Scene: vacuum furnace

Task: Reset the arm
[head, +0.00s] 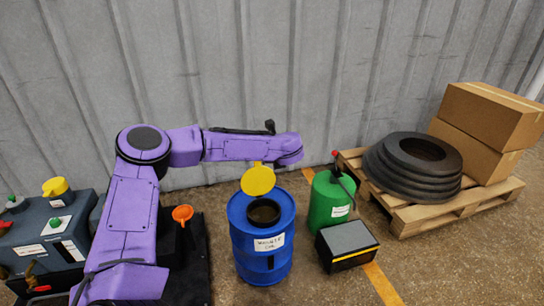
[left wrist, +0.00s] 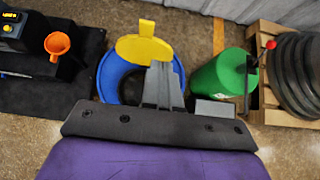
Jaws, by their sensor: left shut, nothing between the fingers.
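My left arm is purple and comes in from the left in the head view, bent at the elbow, with its forearm reaching right above the blue drum (head: 262,262). My left gripper (left wrist: 162,75) shows in the left wrist view with its grey fingers together and nothing between them. The fingers appear over the blue drum's rim (left wrist: 108,80), in front of the raised yellow lid (left wrist: 145,48); I cannot tell how high above. In the head view the fingers cannot be made out. My right gripper is in neither view.
A green canister (head: 330,202) and a dark box (head: 347,245) stand right of the drum. A pallet (head: 415,218) holds black rings (head: 412,170) and cardboard boxes (head: 490,117). An orange funnel (head: 182,214) and a dark machine (head: 45,235) are at left. A corrugated wall stands behind.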

